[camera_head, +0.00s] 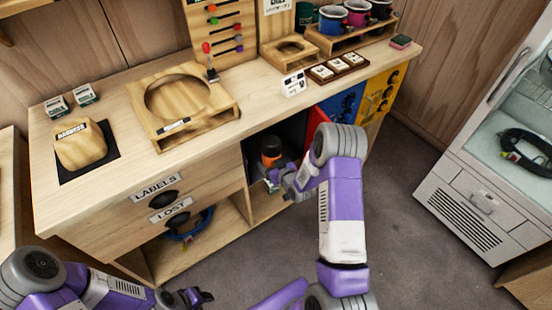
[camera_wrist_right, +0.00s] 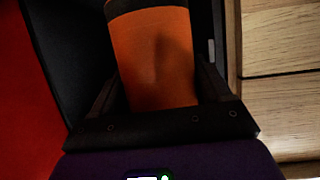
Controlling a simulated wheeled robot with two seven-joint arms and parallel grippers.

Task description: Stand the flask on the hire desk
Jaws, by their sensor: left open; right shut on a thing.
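The flask (camera_head: 270,150), orange with a dark top, is in a dark compartment under the wooden desk (camera_head: 235,133). My right gripper (camera_head: 272,172) reaches into this compartment and is shut on the flask. In the right wrist view the orange body of the flask (camera_wrist_right: 155,60) stands between the two dark fingers of the right gripper (camera_wrist_right: 158,85). The base of the flask is hidden there. My left gripper (camera_head: 200,297) is open and empty, low in front of the desk.
A red door (camera_head: 316,119) stands open beside the compartment. The desk top holds a round-holed wooden stand (camera_head: 225,113), small cards (camera_head: 293,83), a wooden block (camera_head: 80,147) on a black mat and a rack of mugs (camera_head: 333,45). Bare wood shows along the front edge.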

